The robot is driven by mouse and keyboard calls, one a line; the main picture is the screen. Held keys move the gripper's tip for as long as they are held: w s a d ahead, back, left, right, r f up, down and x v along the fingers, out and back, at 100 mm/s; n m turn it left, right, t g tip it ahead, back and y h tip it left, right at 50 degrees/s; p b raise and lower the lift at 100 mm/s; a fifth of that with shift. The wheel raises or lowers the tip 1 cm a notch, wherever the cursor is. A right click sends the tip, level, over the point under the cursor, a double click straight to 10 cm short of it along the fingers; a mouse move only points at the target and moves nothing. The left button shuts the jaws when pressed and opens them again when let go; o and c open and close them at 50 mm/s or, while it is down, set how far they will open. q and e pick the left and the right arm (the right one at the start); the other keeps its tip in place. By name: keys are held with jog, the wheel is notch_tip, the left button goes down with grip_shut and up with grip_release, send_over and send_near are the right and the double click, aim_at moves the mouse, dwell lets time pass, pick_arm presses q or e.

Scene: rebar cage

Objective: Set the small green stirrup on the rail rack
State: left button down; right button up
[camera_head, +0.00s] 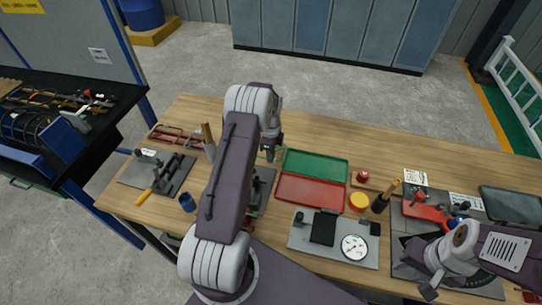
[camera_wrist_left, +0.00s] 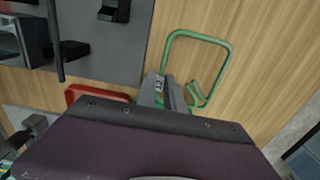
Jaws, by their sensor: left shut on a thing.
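The small green stirrup (camera_wrist_left: 205,38) is a bent rod loop with a hooked end, seen in the left wrist view. My left gripper (camera_wrist_left: 170,95) is shut on one side of it, above the wooden bench. In the head view my left gripper (camera_head: 271,153) is over the back middle of the bench, left of the green tray, and the stirrup is mostly hidden there. I cannot single out the rail rack with certainty; a grey plate with black fittings (camera_wrist_left: 95,45) lies beside the stirrup in the wrist view. My right gripper (camera_head: 430,290) is at the lower right, its jaws unclear.
A green tray (camera_head: 315,165) and a red tray (camera_head: 310,190) lie mid-bench. Reddish bent rods (camera_head: 175,136) and a grey plate with a yellow-handled tool (camera_head: 150,180) are at the left. A plate with a dial (camera_head: 335,250) is in front. Bare wood lies behind the trays.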

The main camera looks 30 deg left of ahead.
pick_arm(q)
jog(key=shift+w+a+f, duration=0.1)
jog(key=shift+w+f, duration=0.05)
jog(key=shift+f, duration=0.6)
jog(key=shift+f, duration=0.1)
jog(key=c, duration=1.7)
grip_release()
jog(key=shift+c, duration=0.2)
